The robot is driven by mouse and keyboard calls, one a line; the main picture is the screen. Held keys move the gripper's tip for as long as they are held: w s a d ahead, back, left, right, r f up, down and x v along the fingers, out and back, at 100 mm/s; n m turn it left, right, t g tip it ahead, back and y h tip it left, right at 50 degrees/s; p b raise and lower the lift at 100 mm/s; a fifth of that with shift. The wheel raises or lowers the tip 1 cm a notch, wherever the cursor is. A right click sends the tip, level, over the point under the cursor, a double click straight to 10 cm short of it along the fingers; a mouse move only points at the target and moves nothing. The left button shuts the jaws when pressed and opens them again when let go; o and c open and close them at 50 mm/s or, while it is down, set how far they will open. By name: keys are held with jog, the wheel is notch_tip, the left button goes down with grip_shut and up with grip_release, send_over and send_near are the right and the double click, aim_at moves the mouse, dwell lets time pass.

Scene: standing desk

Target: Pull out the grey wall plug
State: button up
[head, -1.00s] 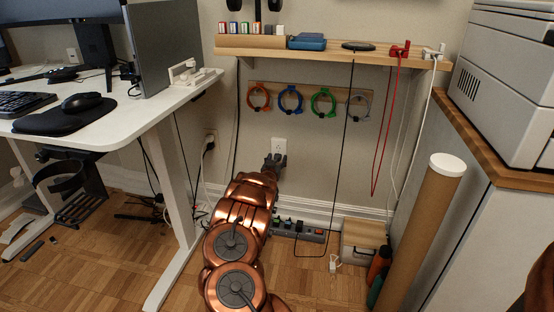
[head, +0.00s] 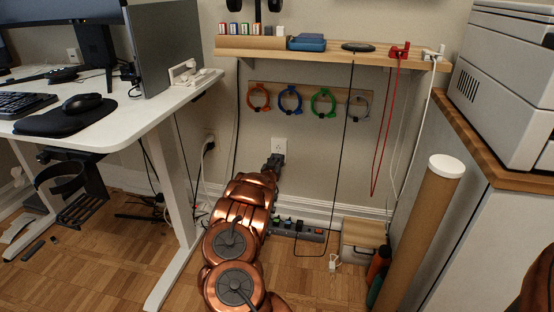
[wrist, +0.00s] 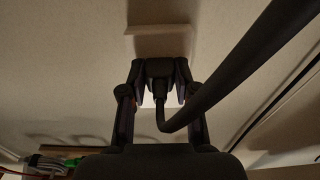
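The grey wall plug (wrist: 159,88) shows in the wrist view as a dark block with a thick dark cable curving off to the upper right. My gripper (wrist: 160,76) has one finger on each side of it, and both pads appear to press on it. In the head view the white wall outlet (head: 279,145) is above and behind my gripper (head: 274,160), which looks narrow and closed at the outlet's lower part. The plug is hidden or indistinct in the head view. I cannot see a gap between plug and outlet.
A shelf (head: 350,58) with colored rings below it hangs above. A power strip (head: 300,232) lies at the wall's foot. The white desk (head: 130,115) is at left. A cardboard tube (head: 415,240) and a cabinet (head: 475,250) stand at right. A thin black cable hangs right of the outlet.

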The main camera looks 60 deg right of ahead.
grip_shut()
jog(key=shift+a+r+p, duration=0.1)
jog(key=shift+a+p, duration=0.1)
jog(key=shift+p, duration=0.1)
jog(key=shift+p+v, duration=2.05)
jog(key=shift+v, duration=0.75)
jog(key=shift+s, duration=0.1)
